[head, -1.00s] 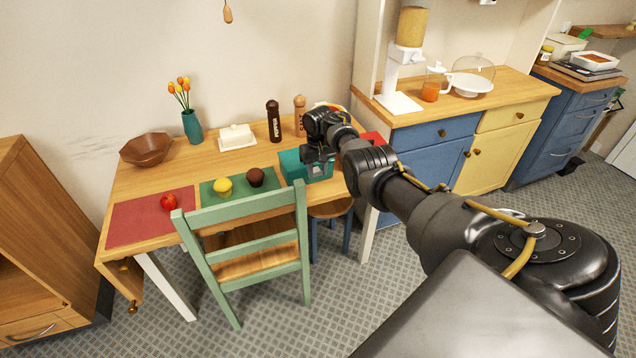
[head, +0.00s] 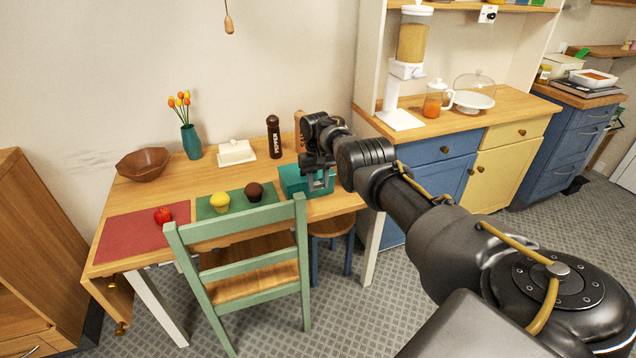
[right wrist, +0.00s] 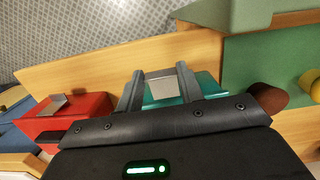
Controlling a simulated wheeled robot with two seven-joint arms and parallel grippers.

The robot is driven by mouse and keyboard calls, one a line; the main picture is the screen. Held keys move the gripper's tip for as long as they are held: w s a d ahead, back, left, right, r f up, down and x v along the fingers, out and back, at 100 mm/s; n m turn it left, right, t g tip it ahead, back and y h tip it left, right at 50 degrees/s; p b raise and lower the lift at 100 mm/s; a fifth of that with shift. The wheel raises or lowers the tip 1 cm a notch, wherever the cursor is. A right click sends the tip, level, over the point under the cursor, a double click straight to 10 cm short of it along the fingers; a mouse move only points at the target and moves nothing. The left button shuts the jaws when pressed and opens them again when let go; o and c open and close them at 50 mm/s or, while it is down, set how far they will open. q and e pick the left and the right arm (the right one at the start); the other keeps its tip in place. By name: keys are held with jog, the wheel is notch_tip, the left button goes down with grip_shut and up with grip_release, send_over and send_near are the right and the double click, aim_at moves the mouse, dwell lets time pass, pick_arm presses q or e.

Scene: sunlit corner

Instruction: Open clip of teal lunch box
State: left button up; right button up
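The teal lunch box (head: 292,179) stands near the front right edge of the wooden table, partly hidden by my right gripper. In the right wrist view, the teal lunch box (right wrist: 205,84) carries a grey clip (right wrist: 166,86), which shows between my fingers. My right gripper (head: 318,183) is at the front of the box; in the right wrist view the right gripper's fingers (right wrist: 158,86) are spread, one on each side of the clip. I cannot tell whether they touch it. My left gripper is not in view.
A red box (right wrist: 85,112) with a grey clip stands beside the teal one. A green chair (head: 240,225) stands at the table's front. A pepper mill (head: 274,137) stands behind.

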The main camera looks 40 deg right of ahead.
jog(key=o, duration=0.4)
jog(key=shift+r, duration=0.35)
notch_tip(320, 180, up, 10)
jog(key=w, duration=0.1)
jog(key=shift+d, duration=0.2)
dwell(0.3)
